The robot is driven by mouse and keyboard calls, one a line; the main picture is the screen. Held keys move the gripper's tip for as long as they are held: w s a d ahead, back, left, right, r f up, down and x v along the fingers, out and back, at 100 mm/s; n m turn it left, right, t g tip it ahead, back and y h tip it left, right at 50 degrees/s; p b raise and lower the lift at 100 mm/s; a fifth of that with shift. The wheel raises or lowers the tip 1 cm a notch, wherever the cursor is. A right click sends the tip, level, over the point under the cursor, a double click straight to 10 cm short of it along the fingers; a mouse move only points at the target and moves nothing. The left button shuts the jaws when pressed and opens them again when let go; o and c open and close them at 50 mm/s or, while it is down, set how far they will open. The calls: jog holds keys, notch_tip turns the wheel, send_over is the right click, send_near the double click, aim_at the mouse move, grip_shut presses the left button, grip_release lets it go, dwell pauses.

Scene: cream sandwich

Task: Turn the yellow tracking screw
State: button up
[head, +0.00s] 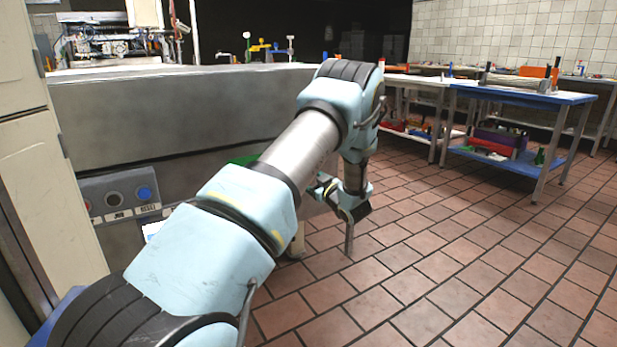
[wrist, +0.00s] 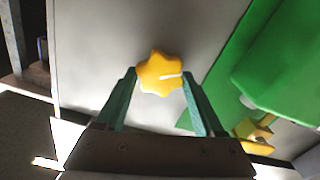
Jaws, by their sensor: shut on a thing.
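The yellow tracking screw (wrist: 152,66) is a star-shaped knob with a white line pointing right, at the upper middle of the wrist view. It stands out against a grey metal panel. My gripper (wrist: 160,78) is shut on its rim, with one green finger on its left side and one on its right. In the head view my arm reaches to the machine's right end, and I cannot make out the screw there.
A green guard (wrist: 285,70) is to the right of the screw, with another yellow knob (wrist: 252,131) below it. The grey machine (head: 190,110) carries a button box (head: 120,194). A blue-topped workbench (head: 525,94) stands at the right. The tiled floor (head: 450,270) is clear.

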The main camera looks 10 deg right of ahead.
jog(key=shift+f, duration=0.1)
dwell(0.3)
jog(key=o, duration=1.4)
jog(key=shift+c, duration=0.2)
jog(key=shift+s+d, duration=0.1)
jog(key=v, duration=1)
jog(key=shift+s+p, duration=0.25)
jog(key=shift+p, duration=0.15)
jog(key=shift+d, duration=0.15)
